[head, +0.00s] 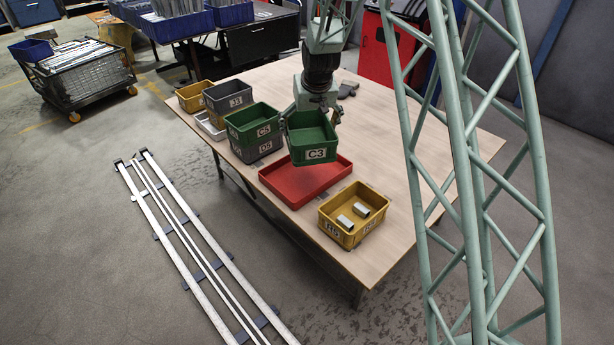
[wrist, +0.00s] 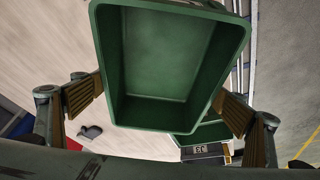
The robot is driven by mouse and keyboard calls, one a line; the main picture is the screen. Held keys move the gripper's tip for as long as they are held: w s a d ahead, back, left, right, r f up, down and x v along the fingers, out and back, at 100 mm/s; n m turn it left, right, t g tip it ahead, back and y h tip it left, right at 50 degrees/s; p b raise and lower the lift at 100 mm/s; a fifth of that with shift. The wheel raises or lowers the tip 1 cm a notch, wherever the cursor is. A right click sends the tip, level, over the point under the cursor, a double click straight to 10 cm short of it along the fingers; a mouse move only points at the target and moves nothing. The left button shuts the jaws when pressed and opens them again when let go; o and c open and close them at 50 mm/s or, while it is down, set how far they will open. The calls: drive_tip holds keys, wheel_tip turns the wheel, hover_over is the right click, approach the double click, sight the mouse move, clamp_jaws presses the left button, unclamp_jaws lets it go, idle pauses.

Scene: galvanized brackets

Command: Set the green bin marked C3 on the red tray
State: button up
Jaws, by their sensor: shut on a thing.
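The green bin marked C3 (head: 316,154) is upright and empty in the head view, held above the back part of the red tray (head: 300,190). Its underside is hidden, so the exact gap to the tray cannot be told. My gripper (head: 316,112) is shut on the bin. In the wrist view the brown finger pads of my gripper (wrist: 160,104) stand at either side of the green bin (wrist: 170,60), and its bare inside fills the middle. The visible floor of the red tray is empty.
Left of C3, a green bin marked C5 (head: 253,122) sits on a grey bin marked D5 (head: 258,149). A grey bin marked J3 (head: 232,99) and a yellow bin (head: 193,97) stand behind. A yellow bin (head: 346,236) with two metal brackets stands near the tray's front right.

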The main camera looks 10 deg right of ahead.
sight(305, 137)
drive_tip(key=shift+f, duration=0.1)
drive_tip(key=shift+w+a+f+m+h+b, duration=0.2)
drive_tip(key=shift+a+f+m+b, duration=0.1)
drive_tip(key=shift+f+m, duration=0.25)
drive_tip(key=shift+w+a+f+m+h+b, duration=0.25)
drive_tip(key=shift+f+m, duration=0.2)
drive_tip(key=shift+f, duration=0.2)
drive_tip(key=f+m, duration=0.1)
drive_tip(key=w+f+m+h+b, duration=0.1)
drive_tip(key=m, duration=0.1)
drive_tip(key=shift+a+f, duration=0.2)
drive_tip(key=shift+f, duration=0.2)
drive_tip(key=w+f+m, duration=0.1)
drive_tip(key=m, duration=0.1)
drive_tip(key=w+f+m+g+h+b, duration=0.1)
drive_tip(key=w+d+f+m+b, duration=0.1)
drive_tip(key=m, duration=0.1)
drive_tip(key=shift+f+m+g+h, duration=0.2)
drive_tip(key=shift+m+g+h, duration=0.1)
drive_tip(key=shift+h, duration=0.05)
drive_tip(key=shift+w+d+f+m+g, duration=0.1)
drive_tip(key=shift+w+d+m+g, duration=0.25)
drive_tip(key=shift+m, duration=0.35)
wheel_tip(305, 137, down, 6)
drive_tip(key=b, duration=0.1)
drive_tip(key=shift+f, duration=0.2)
